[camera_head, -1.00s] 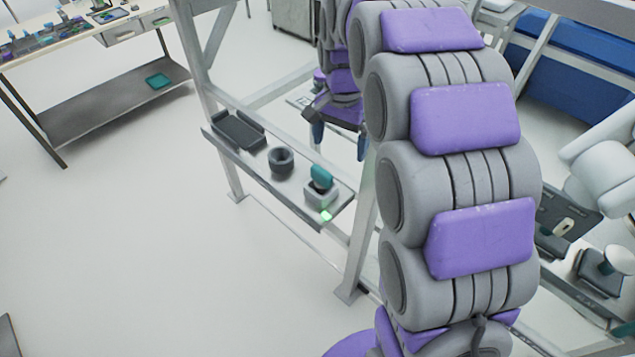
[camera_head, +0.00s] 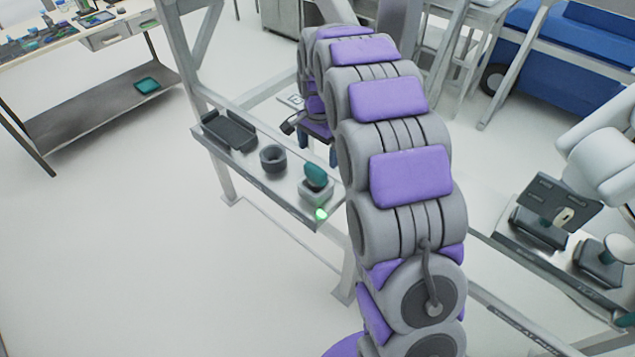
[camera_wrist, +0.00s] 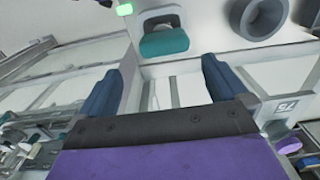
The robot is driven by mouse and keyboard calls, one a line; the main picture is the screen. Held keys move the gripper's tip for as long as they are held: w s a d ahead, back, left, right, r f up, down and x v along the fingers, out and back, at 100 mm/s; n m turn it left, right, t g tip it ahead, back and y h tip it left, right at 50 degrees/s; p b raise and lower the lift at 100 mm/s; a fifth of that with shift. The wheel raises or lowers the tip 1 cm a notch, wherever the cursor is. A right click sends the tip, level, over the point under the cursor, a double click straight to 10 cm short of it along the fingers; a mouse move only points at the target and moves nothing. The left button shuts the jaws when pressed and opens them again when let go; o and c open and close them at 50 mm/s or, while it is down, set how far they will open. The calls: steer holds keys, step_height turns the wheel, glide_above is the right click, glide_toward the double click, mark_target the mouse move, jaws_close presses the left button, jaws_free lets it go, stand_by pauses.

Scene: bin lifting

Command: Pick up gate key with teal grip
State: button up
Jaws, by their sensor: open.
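The gate key's teal grip (camera_head: 316,174) stands upright in a light grey square holder (camera_head: 313,194) at the near right end of a narrow metal shelf. In the wrist view the teal grip (camera_wrist: 164,42) is at the top, just beyond and between my fingers. My gripper (camera_wrist: 160,80) is open and empty, with its two dark blue fingers apart. In the head view my gripper is mostly hidden behind my arm, with part of a blue finger showing behind the shelf.
A dark grey ring-shaped cup (camera_head: 273,158) and a black tray (camera_head: 229,131) sit on the same shelf, left of the holder. Metal frame posts stand around the shelf. A workbench (camera_head: 100,38) is at the far left. The floor in front is clear.

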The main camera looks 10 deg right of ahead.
mark_target(315, 167)
steer(key=shift+a+f, duration=0.35)
steer(key=shift+f, duration=0.4)
steer(key=shift+a+f, duration=0.3)
steer(key=shift+f, duration=0.4)
steer(key=f, duration=0.1)
steer(key=f+b, duration=0.2)
steer(key=f, duration=0.1)
steer(key=shift+w+d+f, duration=0.1)
steer(key=shift+w+d, duration=0.1)
steer(key=shift+d, duration=0.2)
steer(key=shift+f, duration=0.45)
steer(key=shift+a, duration=0.15)
steer(key=shift+a+r, duration=0.1)
steer(key=shift+c, duration=0.2)
steer(key=shift+c, duration=0.7)
steer(key=c, duration=1.2)
